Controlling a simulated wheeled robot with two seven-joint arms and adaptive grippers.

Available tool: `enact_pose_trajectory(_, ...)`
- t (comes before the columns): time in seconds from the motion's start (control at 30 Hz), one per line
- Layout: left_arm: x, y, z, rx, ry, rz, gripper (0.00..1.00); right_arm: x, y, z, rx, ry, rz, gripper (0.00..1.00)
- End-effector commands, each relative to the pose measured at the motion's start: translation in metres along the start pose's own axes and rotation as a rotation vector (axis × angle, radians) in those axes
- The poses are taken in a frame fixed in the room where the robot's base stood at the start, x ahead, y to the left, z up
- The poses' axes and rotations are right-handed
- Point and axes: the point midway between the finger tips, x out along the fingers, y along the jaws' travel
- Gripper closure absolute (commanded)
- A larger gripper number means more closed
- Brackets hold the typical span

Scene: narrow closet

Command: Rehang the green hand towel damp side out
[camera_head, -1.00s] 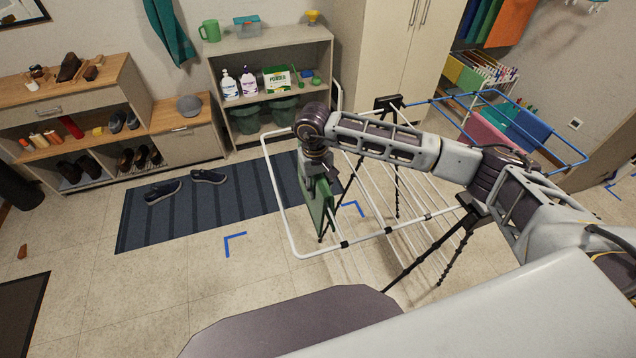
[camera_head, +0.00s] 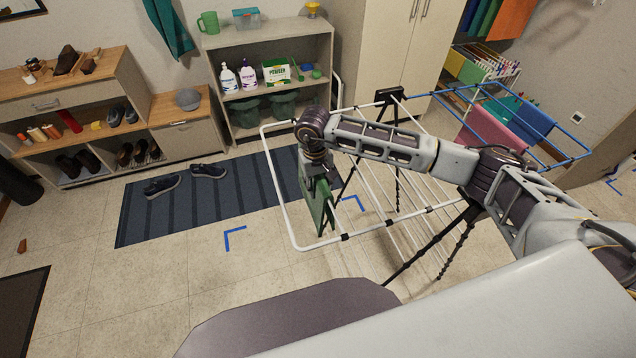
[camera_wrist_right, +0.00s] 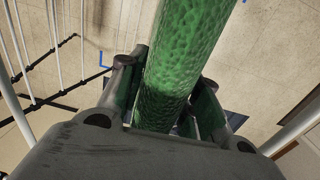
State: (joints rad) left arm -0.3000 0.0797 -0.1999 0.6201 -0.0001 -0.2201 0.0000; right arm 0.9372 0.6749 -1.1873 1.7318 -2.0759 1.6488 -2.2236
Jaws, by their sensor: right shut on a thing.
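The green hand towel (camera_head: 318,207) hangs folded beneath my right gripper (camera_head: 313,178), at the left part of the white drying rack (camera_head: 293,228). My right arm reaches in from the right, over the rack. In the right wrist view the textured green towel (camera_wrist_right: 186,55) fills the middle, between the two fingers of my right gripper (camera_wrist_right: 165,85), which is shut on it. I cannot tell whether the towel touches a rack bar. My left gripper is not in view.
A striped blue mat (camera_head: 220,205) with dark shoes (camera_head: 208,171) lies left of the rack. A blue-railed rack (camera_head: 570,158) with pink and blue cloths stands at the right. Shelves (camera_head: 270,42) line the back. Blue corner tape (camera_head: 235,238) marks the open tiled floor.

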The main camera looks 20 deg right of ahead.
Motion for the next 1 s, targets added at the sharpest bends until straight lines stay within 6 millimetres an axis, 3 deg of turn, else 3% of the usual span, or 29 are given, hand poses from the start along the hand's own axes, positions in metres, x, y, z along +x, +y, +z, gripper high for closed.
enact_pose_trajectory(0.47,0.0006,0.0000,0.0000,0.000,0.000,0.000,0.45,0.0017,-0.0003,-0.0003,0.000,0.001,-0.001,0.97)
enact_pose_trajectory(0.5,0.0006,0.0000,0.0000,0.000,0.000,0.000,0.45,0.0016,-0.0003,-0.0003,0.000,0.001,-0.001,0.61)
enact_pose_trajectory(0.63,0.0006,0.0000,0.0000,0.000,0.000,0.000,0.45,0.0017,-0.0003,-0.0003,0.000,0.001,-0.001,0.45)
enact_pose_trajectory(1.0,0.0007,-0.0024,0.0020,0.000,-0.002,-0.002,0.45,0.0018,-0.0002,0.0001,0.000,0.000,0.000,0.42)
